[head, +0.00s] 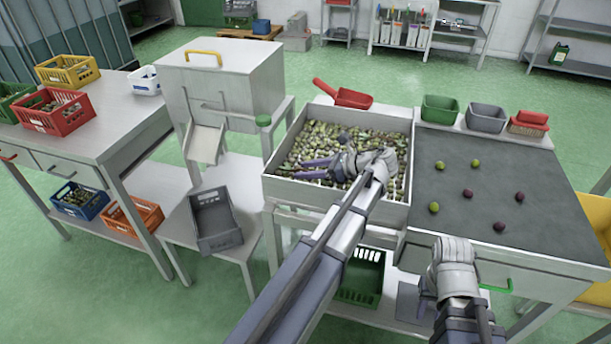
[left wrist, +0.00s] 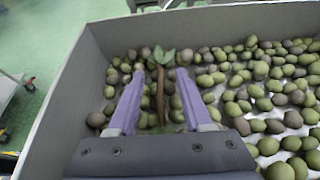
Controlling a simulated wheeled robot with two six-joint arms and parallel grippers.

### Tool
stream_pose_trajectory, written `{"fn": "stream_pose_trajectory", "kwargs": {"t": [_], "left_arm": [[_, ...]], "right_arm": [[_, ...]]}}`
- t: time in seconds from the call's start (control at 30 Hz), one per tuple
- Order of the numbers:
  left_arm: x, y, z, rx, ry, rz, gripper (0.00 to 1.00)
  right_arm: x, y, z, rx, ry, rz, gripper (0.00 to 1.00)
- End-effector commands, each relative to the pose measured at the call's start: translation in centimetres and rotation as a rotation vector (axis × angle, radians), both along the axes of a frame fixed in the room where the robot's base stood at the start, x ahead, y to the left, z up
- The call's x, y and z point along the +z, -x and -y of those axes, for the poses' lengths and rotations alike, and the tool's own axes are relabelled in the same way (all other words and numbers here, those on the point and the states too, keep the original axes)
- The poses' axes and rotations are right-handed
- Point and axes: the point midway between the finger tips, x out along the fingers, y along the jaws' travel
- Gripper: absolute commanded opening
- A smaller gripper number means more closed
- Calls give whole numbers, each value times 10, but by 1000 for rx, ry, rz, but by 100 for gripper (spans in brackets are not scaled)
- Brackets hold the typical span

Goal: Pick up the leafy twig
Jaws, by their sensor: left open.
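The leafy twig (left wrist: 160,88), a brown stem with green leaves at its far end, lies on the olives near a wall of the grey bin (left wrist: 55,95). I cannot make it out in the head view. My left gripper (left wrist: 158,76) is open, with its purple fingers on either side of the twig and gaps showing. In the head view, my left gripper (head: 300,169) is low over the left part of the olive bin (head: 340,203). My right gripper (head: 424,304) hangs at the sorting table's front edge, fingers partly hidden; I cannot tell whether it is open.
The bin's walls rise around the olives. The dark sorting mat (head: 555,215) to the right carries several loose olives. A red scoop (head: 343,93) and green (head: 440,110), grey (head: 487,118) and red (head: 528,123) small containers stand behind. A hopper machine (head: 225,80) stands left.

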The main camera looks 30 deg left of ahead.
Motion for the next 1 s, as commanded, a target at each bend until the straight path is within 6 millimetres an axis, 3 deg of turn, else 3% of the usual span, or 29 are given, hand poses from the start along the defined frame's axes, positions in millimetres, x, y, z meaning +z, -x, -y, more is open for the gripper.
{"fn": "stream_pose_trajectory", "kwargs": {"t": [0.07,0.47,1.0], "left_arm": [[0,0,0,0,0,0,46],[0,0,0,0,0,0,1],[0,0,0,1,0,0,0]], "right_arm": [[0,0,0,0,0,0,37],[0,0,0,0,0,0,37],[0,0,0,0,0,0,37]]}}
